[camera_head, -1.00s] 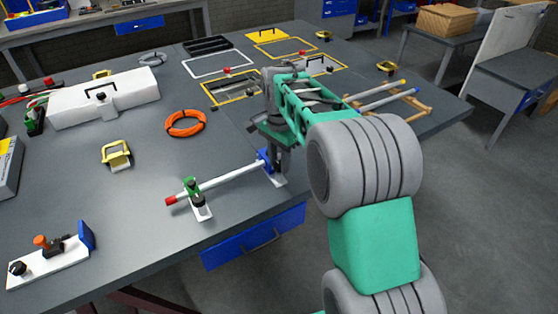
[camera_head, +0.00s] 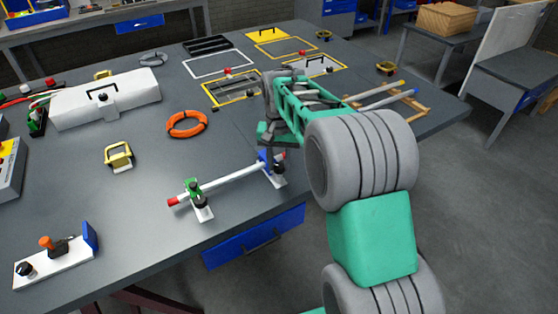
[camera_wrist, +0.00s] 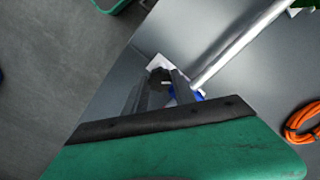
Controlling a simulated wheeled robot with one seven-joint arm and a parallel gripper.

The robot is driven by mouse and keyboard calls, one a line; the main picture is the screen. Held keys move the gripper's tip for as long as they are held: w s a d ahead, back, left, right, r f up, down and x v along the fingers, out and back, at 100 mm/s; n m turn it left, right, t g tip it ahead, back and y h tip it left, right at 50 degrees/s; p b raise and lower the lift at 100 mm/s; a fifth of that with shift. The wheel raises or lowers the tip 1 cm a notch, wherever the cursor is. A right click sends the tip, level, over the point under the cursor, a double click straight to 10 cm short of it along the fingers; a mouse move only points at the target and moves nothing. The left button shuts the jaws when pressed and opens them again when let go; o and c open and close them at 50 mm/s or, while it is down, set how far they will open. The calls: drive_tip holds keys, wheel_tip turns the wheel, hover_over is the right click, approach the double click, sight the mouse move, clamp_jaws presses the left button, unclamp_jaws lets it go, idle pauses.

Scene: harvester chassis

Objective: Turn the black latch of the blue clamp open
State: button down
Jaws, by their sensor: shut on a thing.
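The blue clamp (camera_head: 264,158) stands on a white base (camera_head: 281,181) near the table's front edge and carries the right end of a white rod. Its blue body also shows in the wrist view (camera_wrist: 199,95), partly hidden behind a finger. The black latch (camera_wrist: 158,75) is a dark knob above the white base, between my fingertips. My gripper (camera_wrist: 160,82) is shut on the latch, with one finger on each side of it. In the head view my gripper (camera_head: 270,150) reaches down at the clamp, and its fingertips are hard to make out.
The white rod (camera_head: 233,177) runs left to a green clamp (camera_head: 194,193). An orange cable ring (camera_head: 187,124) lies behind it. A yellow-handled block (camera_head: 118,156) stands to the left. A blue drawer (camera_head: 255,240) hangs under the table edge.

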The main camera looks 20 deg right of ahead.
sight(279, 165)
drive_tip(key=n+p, duration=0.1)
drive_tip(key=n, duration=0.4)
drive_tip(key=shift+r+n, duration=0.15)
drive_tip(key=shift+n, duration=0.15)
drive_tip(key=n, duration=0.4)
drive_tip(key=shift+n, duration=0.3)
drive_tip(key=c, duration=1.3)
unclamp_jaws()
wheel_tip(279, 165, up, 8)
drive_tip(key=shift+f, duration=0.15)
